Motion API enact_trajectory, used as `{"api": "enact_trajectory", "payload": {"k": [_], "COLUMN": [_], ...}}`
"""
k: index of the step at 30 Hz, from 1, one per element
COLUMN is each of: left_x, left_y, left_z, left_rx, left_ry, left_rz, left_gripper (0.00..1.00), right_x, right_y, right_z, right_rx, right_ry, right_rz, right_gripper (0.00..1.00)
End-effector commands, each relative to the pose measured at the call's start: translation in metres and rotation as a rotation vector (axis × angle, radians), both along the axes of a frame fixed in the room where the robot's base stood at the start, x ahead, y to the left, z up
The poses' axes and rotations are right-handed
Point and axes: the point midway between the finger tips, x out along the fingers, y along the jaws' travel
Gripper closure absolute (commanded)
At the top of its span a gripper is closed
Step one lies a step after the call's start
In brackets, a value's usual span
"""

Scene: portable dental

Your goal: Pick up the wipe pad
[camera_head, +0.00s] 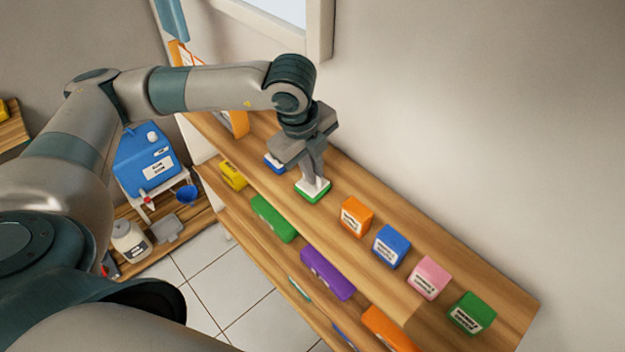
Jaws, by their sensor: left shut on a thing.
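My left gripper (313,176) points down at the upper wooden shelf and is shut on a small white pad with a green edge (314,191), which I take to be the wipe pad. The pad is at the shelf top; I cannot tell whether it still touches the wood. The fingers cover part of its top. A blue and white item (274,163) sits just left of the gripper, partly hidden by it. My right gripper is not in view.
On the upper shelf (505,290), orange (356,216), blue (391,246), pink (429,278) and green (472,312) boxes stand in a row to the right. Yellow, green (273,218) and purple (327,272) packs lie on the shelf below. A wall rises behind.

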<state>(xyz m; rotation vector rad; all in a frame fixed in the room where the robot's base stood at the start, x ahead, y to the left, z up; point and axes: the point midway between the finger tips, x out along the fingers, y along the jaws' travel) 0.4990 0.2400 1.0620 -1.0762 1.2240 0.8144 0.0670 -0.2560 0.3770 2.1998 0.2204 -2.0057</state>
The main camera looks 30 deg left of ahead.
Motion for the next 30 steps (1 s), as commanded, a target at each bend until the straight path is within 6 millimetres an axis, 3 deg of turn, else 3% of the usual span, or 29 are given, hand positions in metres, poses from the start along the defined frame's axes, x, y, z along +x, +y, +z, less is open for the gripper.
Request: {"api": "enact_trajectory", "payload": {"k": [8,15,30], "left_x": [0.0,0.001,-0.036], "left_y": [-0.001,-0.001,-0.082], "left_z": [0.005,0.037,0.09], "left_rx": [-0.002,-0.002,-0.001], "left_ry": [0.002,-0.004,-0.002], "left_rz": [-0.001,-0.001,-0.006], "left_gripper": [1.0,1.0,1.0], "right_x": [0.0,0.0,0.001], "right_y": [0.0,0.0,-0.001], "right_z": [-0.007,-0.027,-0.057], "right_rx": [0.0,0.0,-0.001], "right_ry": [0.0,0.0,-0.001], "right_rz": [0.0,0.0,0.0], "right_gripper": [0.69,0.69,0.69]}}
